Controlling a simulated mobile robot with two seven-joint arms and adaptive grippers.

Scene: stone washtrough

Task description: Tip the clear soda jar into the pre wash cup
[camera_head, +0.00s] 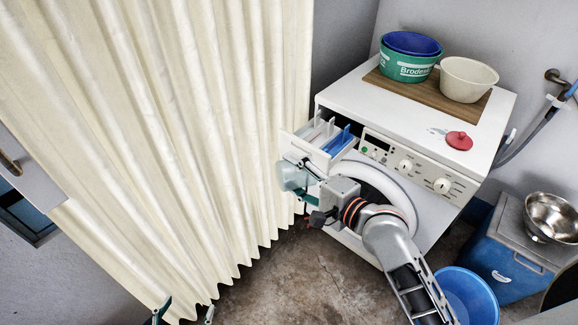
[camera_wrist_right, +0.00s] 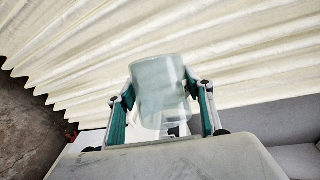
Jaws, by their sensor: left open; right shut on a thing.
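The clear soda jar (camera_head: 294,176) is a pale, see-through vessel in front of the open detergent drawer (camera_head: 337,148). My right gripper (camera_head: 299,183) is shut on the jar. In the right wrist view, the jar (camera_wrist_right: 160,88) sits between the two teal fingers of that gripper (camera_wrist_right: 161,105). The jar looks tilted; its contents cannot be made out. The drawer has white compartments (camera_head: 314,131) at left and a blue part (camera_head: 339,140) at right. I cannot tell which compartment is the pre wash cup. My left gripper (camera_head: 183,313) is open and empty at the bottom edge.
The washing machine (camera_head: 418,112) carries a green tub (camera_head: 404,67), a cream bowl (camera_head: 466,80) and a red lid-like piece (camera_head: 459,140). A cream curtain (camera_head: 170,130) hangs close left of the drawer. A blue bucket (camera_head: 466,296) stands at lower right.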

